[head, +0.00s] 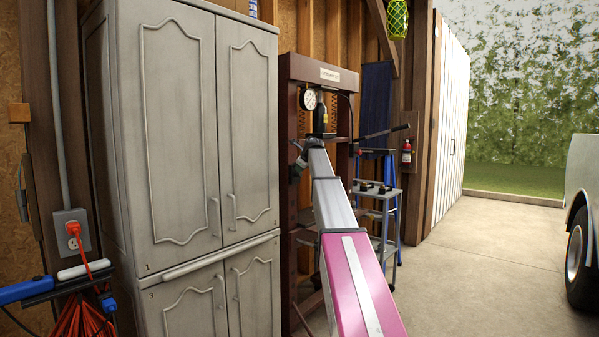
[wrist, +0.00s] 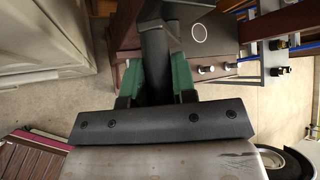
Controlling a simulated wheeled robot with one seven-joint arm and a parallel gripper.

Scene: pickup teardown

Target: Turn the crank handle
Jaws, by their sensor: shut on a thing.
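A dark red press frame (head: 292,120) with a round gauge (head: 309,99) stands beside the grey cabinet in the head view. A long black bar (head: 385,133) sticks out to the right from it. My arm reaches up to the press, and my gripper is mostly hidden behind my own arm there. In the wrist view my gripper (wrist: 157,85) has its green-padded fingers shut on a dark bar (wrist: 154,55), apparently the crank handle. The bar runs up between the fingers towards the dark red frame. Its far end is partly out of view.
A grey cabinet (head: 180,130) stands close on the left. A grey step stand (head: 378,193) with dark items is just right of the press. A red extinguisher (head: 407,151) hangs on the post. A parked vehicle (head: 582,210) is at the right edge. The concrete floor (head: 480,265) between is clear.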

